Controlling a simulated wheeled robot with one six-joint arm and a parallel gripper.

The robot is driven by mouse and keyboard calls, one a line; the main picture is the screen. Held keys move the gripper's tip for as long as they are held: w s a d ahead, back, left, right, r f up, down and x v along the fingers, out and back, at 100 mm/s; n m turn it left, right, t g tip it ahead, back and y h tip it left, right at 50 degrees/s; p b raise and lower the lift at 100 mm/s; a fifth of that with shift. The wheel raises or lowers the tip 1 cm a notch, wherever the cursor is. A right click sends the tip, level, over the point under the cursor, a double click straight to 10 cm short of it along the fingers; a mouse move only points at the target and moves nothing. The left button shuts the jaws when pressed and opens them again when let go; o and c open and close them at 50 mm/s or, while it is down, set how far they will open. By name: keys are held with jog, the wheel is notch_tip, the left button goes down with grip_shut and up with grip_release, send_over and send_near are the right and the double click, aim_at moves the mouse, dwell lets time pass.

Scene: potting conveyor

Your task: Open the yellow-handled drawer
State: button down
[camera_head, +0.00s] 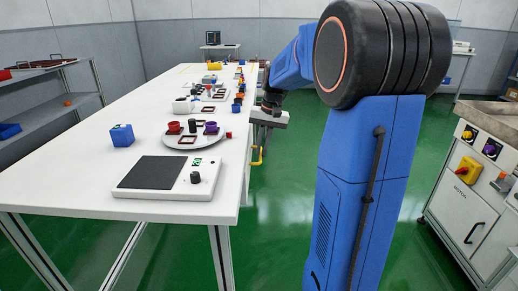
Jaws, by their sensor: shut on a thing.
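A yellow handle (256,162) shows below the right edge of the long white table, low at the table's side. The drawer front behind it is mostly hidden by the tabletop edge and the viewing angle. My gripper (262,146) hangs down beside the table's right edge, at the handle. Its jaws are shut on the yellow handle, though the fingertips are small and hard to make out. From this view I cannot tell how far the drawer stands out.
The white table (60,187) carries a scale (153,174), a blue box (122,136), a round plate (196,149) with small pots, and several other small items. A white cabinet (465,217) with knobs stands at right. Green floor is free between them.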

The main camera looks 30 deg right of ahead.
jog(key=s+d, duration=0.7)
jog(key=d, duration=0.3)
jog(key=s+d, duration=0.7)
jog(key=d, duration=0.4)
jog(key=shift+s, duration=0.1)
jog(key=c, duration=1.8)
grip_release()
jog(key=shift+c, duration=0.2)
notch_tip(320, 180, up, 17)
jog(key=s+d, duration=0.1)
jog(key=d, duration=0.1)
jog(key=shift+s+d, duration=0.35)
jog(key=shift+s, duration=0.05)
